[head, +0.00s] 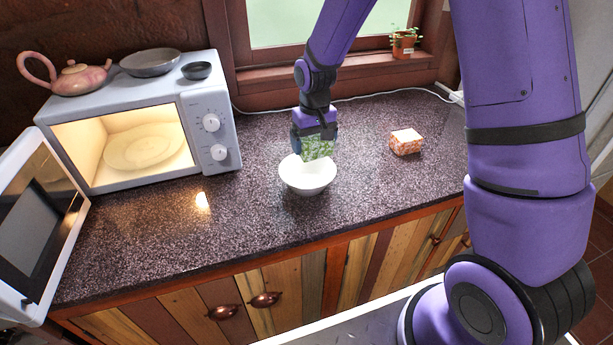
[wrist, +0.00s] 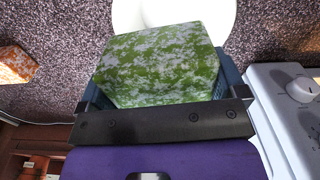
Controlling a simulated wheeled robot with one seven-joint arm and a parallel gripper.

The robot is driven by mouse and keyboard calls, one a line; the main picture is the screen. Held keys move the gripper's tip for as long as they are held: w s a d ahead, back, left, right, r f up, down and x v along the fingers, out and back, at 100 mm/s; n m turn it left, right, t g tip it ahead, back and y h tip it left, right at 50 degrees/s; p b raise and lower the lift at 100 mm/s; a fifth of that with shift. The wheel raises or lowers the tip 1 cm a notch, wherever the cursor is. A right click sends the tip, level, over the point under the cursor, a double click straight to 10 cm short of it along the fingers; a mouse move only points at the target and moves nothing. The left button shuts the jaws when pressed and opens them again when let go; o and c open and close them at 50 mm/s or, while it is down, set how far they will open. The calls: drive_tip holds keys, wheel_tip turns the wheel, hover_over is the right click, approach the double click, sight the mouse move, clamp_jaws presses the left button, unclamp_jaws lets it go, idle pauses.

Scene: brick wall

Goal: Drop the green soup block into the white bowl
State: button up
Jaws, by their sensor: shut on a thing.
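The green soup block (head: 317,148), mottled green and white, is held in my gripper (head: 314,135) above the far part of the white bowl (head: 307,178). My gripper is shut on the block. In the wrist view the block (wrist: 158,65) fills the middle, between the fingers, and the white bowl (wrist: 175,12) shows behind it, partly hidden. The bowl stands upright on the counter. The part of its inside that shows looks empty; the block hides the rest.
An orange-and-white block (head: 405,142) lies on the counter right of the bowl. A microwave (head: 210,130) with its door open stands at left, with a teapot (head: 75,78) and dark dishes on top. The counter (head: 240,215) is clear around the bowl.

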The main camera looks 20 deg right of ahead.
drive_tip(key=shift+f, duration=0.9)
drive_tip(key=o, duration=0.8)
wheel_tip(320, 180, up, 10)
drive_tip(key=shift+f, duration=0.15)
drive_tip(key=shift+r, duration=0.6)
